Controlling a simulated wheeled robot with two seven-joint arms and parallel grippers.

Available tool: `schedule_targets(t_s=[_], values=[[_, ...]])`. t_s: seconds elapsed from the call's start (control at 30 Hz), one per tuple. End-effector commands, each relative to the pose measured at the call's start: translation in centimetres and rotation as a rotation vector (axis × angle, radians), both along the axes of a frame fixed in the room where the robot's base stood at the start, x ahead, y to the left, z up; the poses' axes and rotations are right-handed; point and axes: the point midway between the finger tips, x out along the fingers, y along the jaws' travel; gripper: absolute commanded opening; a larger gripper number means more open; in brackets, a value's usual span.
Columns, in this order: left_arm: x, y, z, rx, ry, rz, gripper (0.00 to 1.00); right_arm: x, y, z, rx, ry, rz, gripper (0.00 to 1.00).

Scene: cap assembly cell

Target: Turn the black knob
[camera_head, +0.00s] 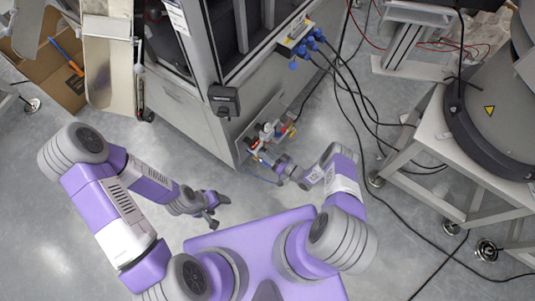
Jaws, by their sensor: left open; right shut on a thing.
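My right gripper (267,161) reaches the low valve panel (250,131) on the side of the grey machine. It is shut on a small part at the panel's lower edge, where the black knob sits. The knob itself is hidden by the fingers and too small to make out clearly. Small red, white, blue and yellow fittings (270,131) sit just above the gripper. My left gripper (211,216) is open and empty, hanging over the bare floor, apart from the machine.
The grey machine cabinet (185,110) fills the top middle. Blue connectors (313,40) with black cables hang at its right corner, and cables (400,215) run over the floor. A metal stand (425,140) carries a round dark machine (495,105) at right. A cardboard box (55,65) lies top left.

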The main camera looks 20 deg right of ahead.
Motion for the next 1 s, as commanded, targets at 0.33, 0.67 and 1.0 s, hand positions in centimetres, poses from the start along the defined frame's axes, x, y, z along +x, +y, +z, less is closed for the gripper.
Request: schedule_targets(t_s=[0.33,0.67,1.0], values=[[0.00,0.00,0.00,0.000,0.000,0.000,0.65,-0.05,-0.07,-0.07,0.120,0.096,0.000,0.09],[0.00,0.00,0.00,0.000,0.000,0.000,0.65,-0.05,-0.06,-0.08,0.147,0.117,0.000,0.09],[0.00,0.00,0.00,0.000,0.000,0.000,0.65,-0.06,-0.05,-0.09,0.146,0.117,0.000,0.52]])
